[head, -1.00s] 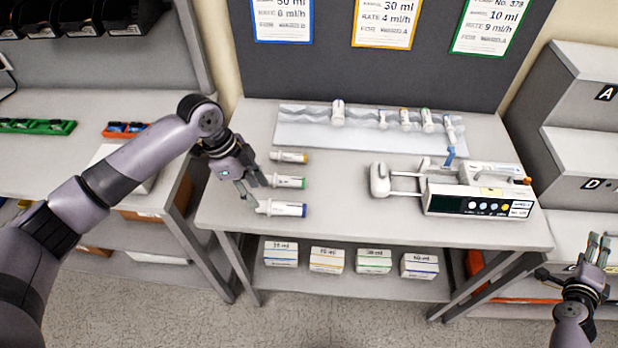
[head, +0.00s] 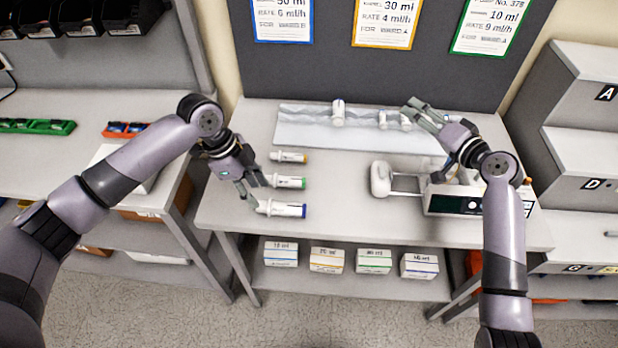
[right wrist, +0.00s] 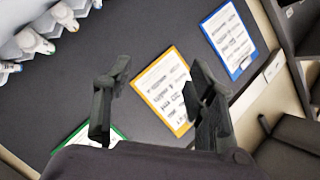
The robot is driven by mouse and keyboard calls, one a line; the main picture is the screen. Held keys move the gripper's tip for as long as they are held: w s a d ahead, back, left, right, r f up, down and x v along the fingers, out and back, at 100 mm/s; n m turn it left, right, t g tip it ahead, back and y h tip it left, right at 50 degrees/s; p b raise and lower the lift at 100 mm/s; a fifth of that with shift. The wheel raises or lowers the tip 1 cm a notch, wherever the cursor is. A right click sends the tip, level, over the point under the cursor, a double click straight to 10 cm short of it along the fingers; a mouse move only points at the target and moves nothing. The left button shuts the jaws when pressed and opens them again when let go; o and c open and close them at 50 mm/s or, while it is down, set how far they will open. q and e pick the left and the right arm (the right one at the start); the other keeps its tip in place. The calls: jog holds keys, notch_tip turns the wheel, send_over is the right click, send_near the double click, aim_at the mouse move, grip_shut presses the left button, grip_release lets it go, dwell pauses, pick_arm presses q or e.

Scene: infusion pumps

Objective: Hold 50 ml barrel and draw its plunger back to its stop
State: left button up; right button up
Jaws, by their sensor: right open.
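Three barrels lie on the middle table: an orange-ended one (head: 289,157), a green-ended one (head: 287,182) and a larger blue-ended one (head: 283,209). The blue end matches the blue card (head: 283,18) marked 50 ml. My left gripper (head: 259,193) is at the left ends of the green-ended and blue-ended barrels, its fingers apart; contact cannot be told. My right gripper (head: 416,113) is open and empty above the back right of the table. It also shows in the right wrist view (right wrist: 160,95), with no barrel between its fingers.
A clear rack (head: 300,135) with several white syringes stands at the back; my right gripper hides part of it. A pump (head: 380,180) stands at the right, partly behind my right arm. The table's middle front is clear. Labelled boxes (head: 373,262) sit on the lower shelf.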

jog(key=s+a+n+g+y, duration=0.2)
jog(key=a+n+g, duration=0.3)
jog(key=a, duration=0.6)
jog(key=n+g+h, duration=0.4)
jog(key=n+g, duration=0.4)
jog(key=n, duration=0.9)
send_near(284, 205)
jog(key=x, duration=1)
jog(key=shift+c, duration=0.5)
jog(key=c, duration=1)
jog(key=o, duration=1.2)
jog(key=shift+c, duration=0.2)
